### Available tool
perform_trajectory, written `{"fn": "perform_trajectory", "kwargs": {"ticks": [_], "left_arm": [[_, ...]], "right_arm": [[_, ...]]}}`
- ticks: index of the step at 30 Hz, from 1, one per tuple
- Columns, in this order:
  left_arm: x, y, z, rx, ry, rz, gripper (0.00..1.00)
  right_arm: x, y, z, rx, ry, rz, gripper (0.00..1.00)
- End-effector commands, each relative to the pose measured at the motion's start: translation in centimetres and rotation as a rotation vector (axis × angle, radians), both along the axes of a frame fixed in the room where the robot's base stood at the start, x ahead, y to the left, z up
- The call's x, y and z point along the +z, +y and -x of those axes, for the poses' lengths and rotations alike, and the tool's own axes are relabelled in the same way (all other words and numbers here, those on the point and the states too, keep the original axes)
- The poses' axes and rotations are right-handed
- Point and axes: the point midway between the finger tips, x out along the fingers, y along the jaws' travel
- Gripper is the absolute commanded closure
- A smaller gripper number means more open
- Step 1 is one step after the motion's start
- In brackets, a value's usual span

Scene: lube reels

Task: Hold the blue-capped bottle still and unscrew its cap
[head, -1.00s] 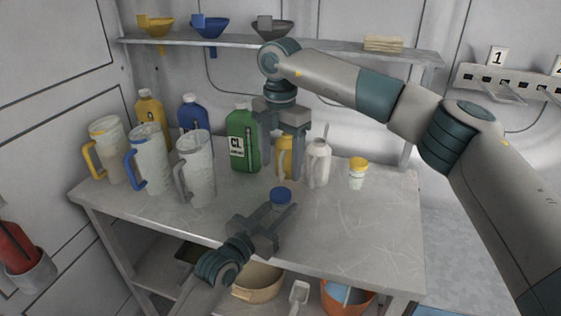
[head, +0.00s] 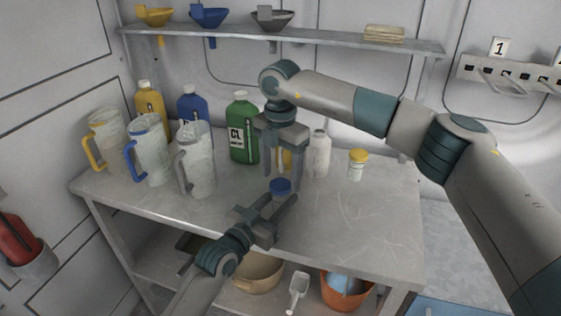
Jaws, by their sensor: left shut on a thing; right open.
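The blue cap (head: 280,186) of the small bottle shows near the middle of the bench. The bottle's body is mostly hidden by my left gripper (head: 277,203), which reaches in from the front and is shut on the bottle. My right gripper (head: 283,181) points straight down from above, its fingers apart. Its fingertips are at about the cap's height in the picture, one on each side of it. I cannot tell whether they touch it.
A green bottle (head: 242,130), a white bottle (head: 318,156) and a yellow-capped jar (head: 357,165) stand behind. Several jugs, including a grey-handled one (head: 196,162), are on the left. The bench top (head: 360,220) is clear at right. A shelf (head: 330,41) is above.

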Motion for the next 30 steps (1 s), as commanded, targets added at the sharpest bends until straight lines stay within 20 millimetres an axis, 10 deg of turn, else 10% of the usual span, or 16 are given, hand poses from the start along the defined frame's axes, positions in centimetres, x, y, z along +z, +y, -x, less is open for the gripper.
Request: {"fn": "perform_trajectory", "kwargs": {"ticks": [15,22,30], "left_arm": [[0.0,0.0,0.0,0.000,0.000,0.000,1.00],[0.0,0.0,0.0,0.000,0.000,0.000,1.00],[0.0,0.0,0.0,0.000,0.000,0.000,1.00]], "right_arm": [[-1.7,0.0,0.0,0.000,0.000,0.000,0.35],[-1.7,0.0,0.0,0.000,0.000,0.000,0.83],[-1.6,0.0,0.0,0.034,0.000,0.000,0.84]]}}
